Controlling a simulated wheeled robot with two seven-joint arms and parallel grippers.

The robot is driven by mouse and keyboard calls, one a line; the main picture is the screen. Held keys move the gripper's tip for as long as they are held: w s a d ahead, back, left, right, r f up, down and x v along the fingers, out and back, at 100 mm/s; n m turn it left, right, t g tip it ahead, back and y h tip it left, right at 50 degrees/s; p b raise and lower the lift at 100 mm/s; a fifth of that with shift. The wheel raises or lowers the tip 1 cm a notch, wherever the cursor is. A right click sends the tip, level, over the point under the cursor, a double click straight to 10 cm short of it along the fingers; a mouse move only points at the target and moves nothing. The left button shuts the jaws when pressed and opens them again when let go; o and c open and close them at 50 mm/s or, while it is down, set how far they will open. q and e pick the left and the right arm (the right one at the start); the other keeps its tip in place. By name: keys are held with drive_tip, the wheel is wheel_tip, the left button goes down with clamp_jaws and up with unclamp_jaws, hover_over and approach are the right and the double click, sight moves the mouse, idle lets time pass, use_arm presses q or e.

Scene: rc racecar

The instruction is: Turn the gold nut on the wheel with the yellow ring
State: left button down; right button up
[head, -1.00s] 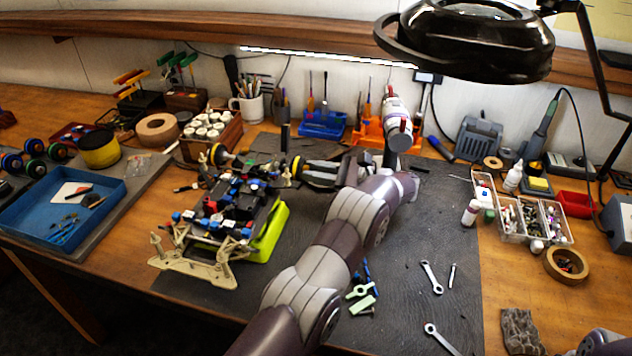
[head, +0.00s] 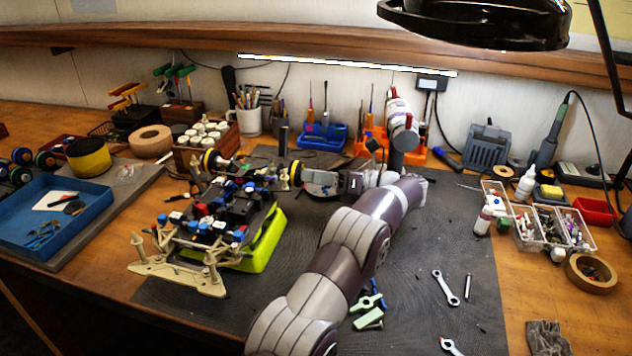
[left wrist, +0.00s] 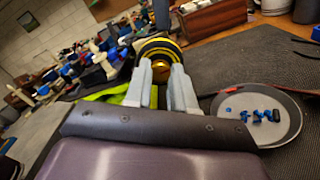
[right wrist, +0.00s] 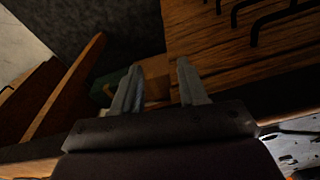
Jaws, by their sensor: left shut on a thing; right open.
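The RC car chassis (head: 230,210) stands on a lime-green stand (head: 262,245) on the dark mat. A wheel with a yellow ring (head: 295,173) is at its far right corner; it also shows in the left wrist view (left wrist: 158,47). My left gripper (head: 308,180) reaches this wheel from the right. In the left wrist view its fingers (left wrist: 161,78) are closed about the gold nut (left wrist: 158,68) at the hub; the contact is partly hidden. My right gripper (right wrist: 157,85) is open and empty, away from the car, and shows only in the right wrist view.
A grey dish (left wrist: 265,118) with blue screws lies beside the left gripper. Another yellow-ringed wheel (head: 210,160) is at the car's far left. Wrenches (head: 446,287) lie on the mat at right. A blue tray (head: 50,220) is at left. A lamp (head: 480,22) hangs above.

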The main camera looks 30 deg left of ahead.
idle(0.4)
use_arm(q)
drive_tip(key=c, duration=0.9)
unclamp_jaws()
